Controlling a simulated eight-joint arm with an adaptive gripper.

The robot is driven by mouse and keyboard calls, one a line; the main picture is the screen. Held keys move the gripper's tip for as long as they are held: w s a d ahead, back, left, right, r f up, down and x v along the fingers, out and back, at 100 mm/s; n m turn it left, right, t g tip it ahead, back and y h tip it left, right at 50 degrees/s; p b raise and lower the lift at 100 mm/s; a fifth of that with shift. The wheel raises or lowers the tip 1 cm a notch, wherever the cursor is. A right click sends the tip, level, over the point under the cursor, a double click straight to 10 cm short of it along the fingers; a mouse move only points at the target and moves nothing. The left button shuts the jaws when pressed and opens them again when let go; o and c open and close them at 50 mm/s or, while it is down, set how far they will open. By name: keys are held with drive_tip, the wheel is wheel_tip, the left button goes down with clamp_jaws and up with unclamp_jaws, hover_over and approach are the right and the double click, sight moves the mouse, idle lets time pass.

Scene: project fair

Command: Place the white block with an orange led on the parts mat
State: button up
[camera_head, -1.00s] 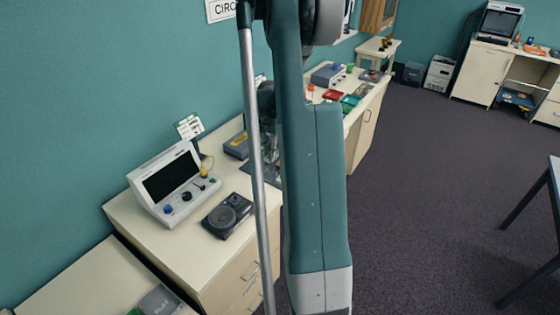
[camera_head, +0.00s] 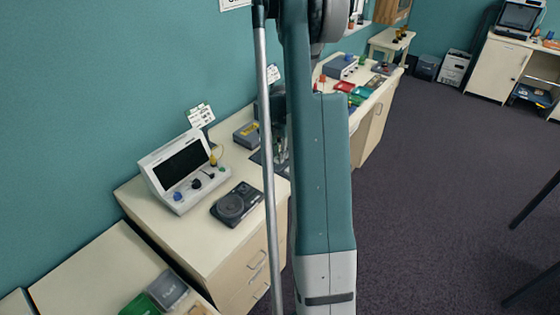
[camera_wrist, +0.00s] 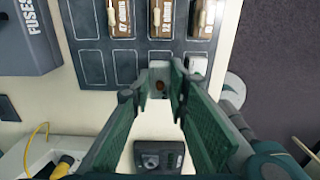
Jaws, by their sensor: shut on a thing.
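In the wrist view my gripper (camera_wrist: 158,74) has its green-padded fingers closed on a small white block (camera_wrist: 158,88), which shows a dark orange-brown spot, the LED, on its top. The block is over the lower edge of the dark parts mat (camera_wrist: 107,45), in front of its near row of cells; whether it touches the mat cannot be told. A second white block (camera_wrist: 195,66) lies in the cell to its right. In the head view my arm hides the gripper and the held block; only a dark edge of the mat (camera_head: 257,157) shows beside it.
Brown labelled parts (camera_wrist: 160,18) fill cells farther back on the mat. A grey FUSES box (camera_wrist: 25,38) stands left of it. A dark device (camera_wrist: 158,155) lies below the fingers. A white console (camera_head: 184,172) stands on the counter (camera_head: 215,250). Several mat cells are empty.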

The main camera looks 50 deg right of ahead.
drive_tip(key=shift+f, duration=0.15)
drive_tip(key=shift+f, duration=1.75)
drive_tip(key=shift+f, duration=0.1)
drive_tip(key=o, duration=0.9)
drive_tip(key=shift+r, duration=6.15)
drive_tip(key=shift+a, duration=0.1)
